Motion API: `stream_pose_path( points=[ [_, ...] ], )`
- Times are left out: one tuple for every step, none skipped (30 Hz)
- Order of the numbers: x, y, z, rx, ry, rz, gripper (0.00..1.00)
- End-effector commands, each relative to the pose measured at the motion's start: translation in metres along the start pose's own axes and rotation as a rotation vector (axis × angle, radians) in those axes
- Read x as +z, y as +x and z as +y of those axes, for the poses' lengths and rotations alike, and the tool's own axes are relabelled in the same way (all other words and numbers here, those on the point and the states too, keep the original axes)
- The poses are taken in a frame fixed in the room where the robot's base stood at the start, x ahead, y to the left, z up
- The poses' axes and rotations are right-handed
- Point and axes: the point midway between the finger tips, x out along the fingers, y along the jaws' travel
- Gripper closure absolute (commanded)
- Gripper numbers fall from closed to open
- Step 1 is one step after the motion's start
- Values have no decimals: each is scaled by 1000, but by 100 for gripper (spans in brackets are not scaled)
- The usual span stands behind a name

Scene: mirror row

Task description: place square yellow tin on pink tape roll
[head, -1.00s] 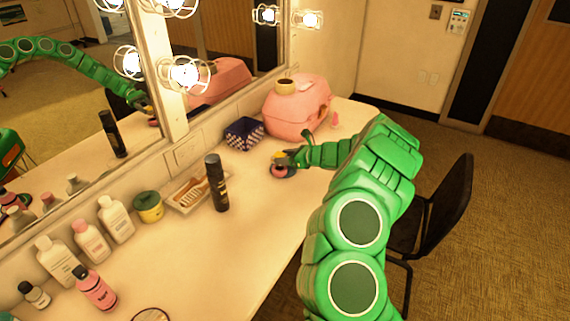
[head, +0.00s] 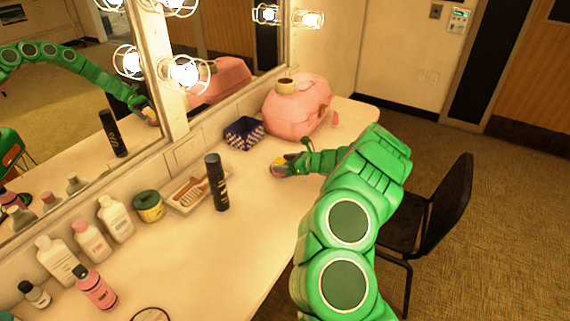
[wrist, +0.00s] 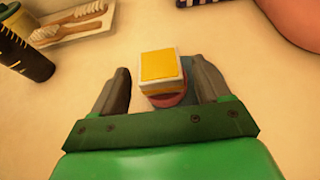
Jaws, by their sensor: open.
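The square yellow tin (wrist: 159,67) has a yellow top and pale sides. In the wrist view it sits between my fingers, with a gap on each side. The pink tape roll (wrist: 170,99) shows directly beneath it, and the tin appears to rest on it, mostly hiding it. My gripper (wrist: 161,84) is open around both. In the head view my gripper (head: 284,166) is low over the counter, in front of the pink case, and partly hides the tin (head: 278,161) and roll.
A black spray can (head: 217,183), a tray with brushes (head: 187,195) and several bottles line the mirror side.

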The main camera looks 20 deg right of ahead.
Motion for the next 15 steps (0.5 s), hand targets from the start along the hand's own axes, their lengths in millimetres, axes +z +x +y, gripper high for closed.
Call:
stream_pose_path(
  points=[
    [0, 0, 0, 0, 0, 0, 24],
    [0, 0, 0, 0, 0, 0, 24],
    [0, 0, 0, 0, 0, 0, 24],
    [0, 0, 0, 0, 0, 0, 24],
    [1, 0, 0, 0, 0, 0, 24],
    [2, -1, 0, 0, 0, -1, 24],
    [3, -1, 0, 0, 0, -1, 24],
    [4, -2, 0, -1, 0, -1, 24],
    [3, -5, -1, -1, 1, -1, 24],
    [3, -8, -1, -1, 1, -1, 24],
    [3, -10, -1, -1, 1, -1, 24],
    [3, -14, -1, -1, 1, 0, 24],
    [2, -18, -1, -2, 1, -1, 24],
    [3, -21, -2, -2, 1, -1, 24],
    [3, -26, -2, -2, 1, -1, 24]
  ],
)
